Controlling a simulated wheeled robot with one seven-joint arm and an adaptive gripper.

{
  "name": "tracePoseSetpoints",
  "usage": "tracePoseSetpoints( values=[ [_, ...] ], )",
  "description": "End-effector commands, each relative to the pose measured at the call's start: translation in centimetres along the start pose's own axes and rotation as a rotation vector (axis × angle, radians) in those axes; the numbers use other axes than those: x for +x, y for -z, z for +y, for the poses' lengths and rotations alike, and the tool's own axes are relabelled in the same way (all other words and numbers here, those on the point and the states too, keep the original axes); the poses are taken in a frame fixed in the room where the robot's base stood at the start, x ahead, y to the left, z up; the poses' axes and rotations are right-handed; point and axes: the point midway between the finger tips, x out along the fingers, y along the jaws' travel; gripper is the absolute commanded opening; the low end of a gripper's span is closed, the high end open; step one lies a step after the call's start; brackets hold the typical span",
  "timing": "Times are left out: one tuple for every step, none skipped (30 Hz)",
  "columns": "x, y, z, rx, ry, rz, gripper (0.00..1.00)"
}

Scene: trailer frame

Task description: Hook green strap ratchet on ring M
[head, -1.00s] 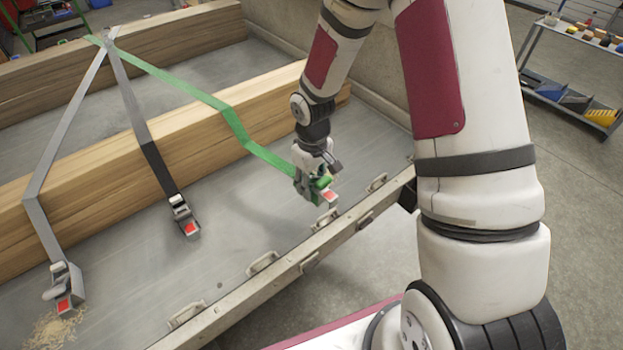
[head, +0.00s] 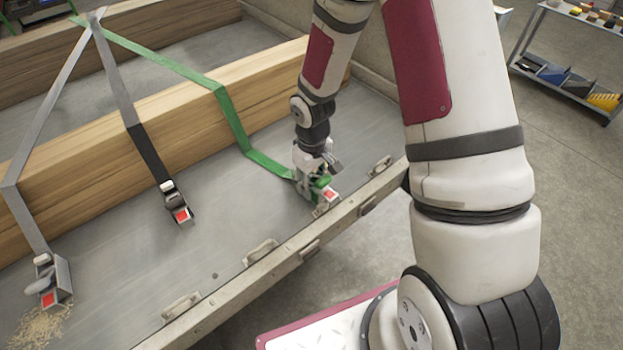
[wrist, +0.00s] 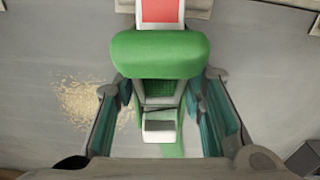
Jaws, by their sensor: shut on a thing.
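The green strap (head: 238,128) drapes over the front timber beam, with its lower end lying low across the bed toward the ratchet. My gripper (head: 316,184) is shut on the green strap ratchet (head: 325,182), low beside the metal side rail (head: 285,258). In the wrist view the ratchet's green handle (wrist: 160,55) lies between the two fingers of my gripper (wrist: 162,95), with its red part beyond it. The ratchet's end is at the rail, close to a ring there. I cannot tell whether it is hooked. No ring letter is readable, so ring M cannot be identified.
Other rings line the rail, including one at right (head: 381,164) and one left of my gripper (head: 261,250). Two grey-strapped ratchets (head: 178,208) (head: 52,285) lie on the bed. Wood shavings (head: 40,325) lie at front left. A shelf (head: 570,60) stands at far right.

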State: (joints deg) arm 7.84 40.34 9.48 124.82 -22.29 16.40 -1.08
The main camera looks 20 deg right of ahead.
Motion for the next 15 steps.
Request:
tracePoseSetpoints(
  values=[
    [0.08, 0.02, 0.00, 0.000, 0.000, 0.000, 0.00],
    [0.10, 0.02, 0.00, 0.000, 0.000, 0.001, 0.00],
    [0.12, 0.02, 0.00, 0.000, 0.000, 0.001, 0.00],
    [0.12, 0.02, -0.01, 0.000, 0.000, 0.001, 0.00],
    [0.12, 0.01, -0.01, 0.000, 0.000, 0.001, 0.00],
    [0.11, 0.01, -0.01, 0.000, 0.000, 0.001, 0.00],
    [0.11, 0.01, -0.01, 0.000, 0.000, 0.001, 0.00],
    [0.11, 0.01, -0.01, 0.000, 0.000, 0.001, 0.00],
    [0.10, 0.01, -0.01, 0.000, 0.000, 0.000, 0.00],
    [0.10, 0.01, -0.01, 0.000, 0.000, 0.001, 0.00],
    [0.10, 0.01, -0.01, 0.000, 0.000, 0.000, 0.44],
    [0.10, 0.01, -0.01, 0.000, 0.000, 0.000, 0.53],
    [0.10, 0.01, -0.01, 0.000, 0.000, 0.000, 0.60],
    [0.10, 0.01, -0.02, 0.000, 0.000, 0.000, 0.60],
    [0.11, 0.01, -0.01, 0.000, 0.000, 0.000, 0.60]
  ],
)
